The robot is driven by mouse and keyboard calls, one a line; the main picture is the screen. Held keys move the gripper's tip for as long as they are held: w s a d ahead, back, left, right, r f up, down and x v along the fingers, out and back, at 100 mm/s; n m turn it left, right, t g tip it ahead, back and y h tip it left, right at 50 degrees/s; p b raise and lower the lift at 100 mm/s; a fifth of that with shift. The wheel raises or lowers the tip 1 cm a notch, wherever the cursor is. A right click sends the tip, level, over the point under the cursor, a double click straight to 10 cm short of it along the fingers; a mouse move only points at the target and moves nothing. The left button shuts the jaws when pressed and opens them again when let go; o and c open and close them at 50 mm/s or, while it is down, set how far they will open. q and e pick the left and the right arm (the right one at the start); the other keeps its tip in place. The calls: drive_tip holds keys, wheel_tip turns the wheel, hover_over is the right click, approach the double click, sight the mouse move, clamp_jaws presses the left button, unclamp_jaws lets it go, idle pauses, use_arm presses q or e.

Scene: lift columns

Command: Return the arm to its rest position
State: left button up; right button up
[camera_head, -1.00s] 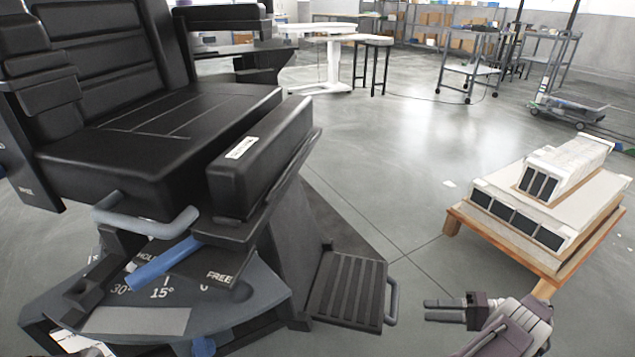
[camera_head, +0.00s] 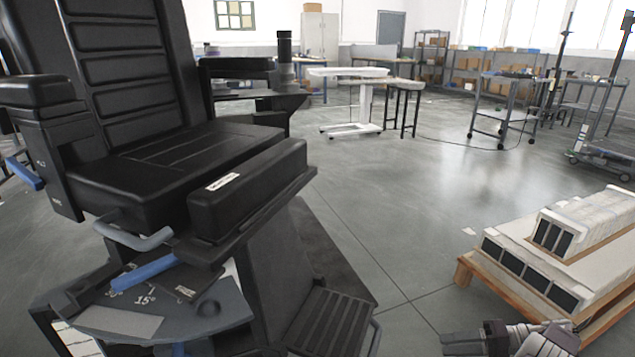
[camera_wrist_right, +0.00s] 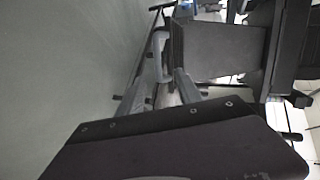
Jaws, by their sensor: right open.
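My right gripper (camera_head: 462,343) is at the bottom of the head view, right of centre, with its fingers pointing left. It is open, and nothing shows between its fingers. In the right wrist view its fingers (camera_wrist_right: 160,92) point at the footrest side of the black chair. In the head view the big black chair (camera_head: 150,175) fills the left side, with a blue-gripped lever (camera_head: 143,272) and a dial plate below its seat. The right gripper is apart from the chair's ribbed footrest (camera_head: 330,325). My left gripper is not in view.
A wooden pallet (camera_head: 465,270) with white, dark-windowed units (camera_head: 530,265) stands close to the right arm. The grey floor between is clear.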

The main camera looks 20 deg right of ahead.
drive_tip(key=w+a+r+n+g+p, duration=0.2)
drive_tip(key=w+a+r+n+g, duration=0.1)
drive_tip(key=w+a+r, duration=0.5)
drive_tip(key=w+a+r+n+g+h+p, duration=0.15)
drive_tip(key=a+r+n+g+p, duration=0.3)
drive_tip(key=a+r, duration=0.95)
drive_tip(key=s+a+g+h+p, duration=0.25)
drive_tip(key=s+a+h, duration=0.3)
drive_tip(key=a, duration=0.65)
drive_tip(key=s+d+f+t+h+p, duration=0.25)
drive_tip(key=s+f+h, duration=0.35)
drive_tip(key=s, duration=0.6)
drive_tip(key=w+r+m+t+p, duration=0.1)
drive_tip(key=r+p, duration=1.7)
drive_tip(key=w+d+r+m+y+p, duration=0.1)
drive_tip(key=w+r+p, duration=0.1)
drive_tip(key=r+p, duration=1.6)
drive_tip(key=shift+w+d+r+m+t+p, duration=0.25)
drive_tip(key=shift+d+r+m+t+p, duration=0.1)
drive_tip(key=shift+p, duration=0.35)
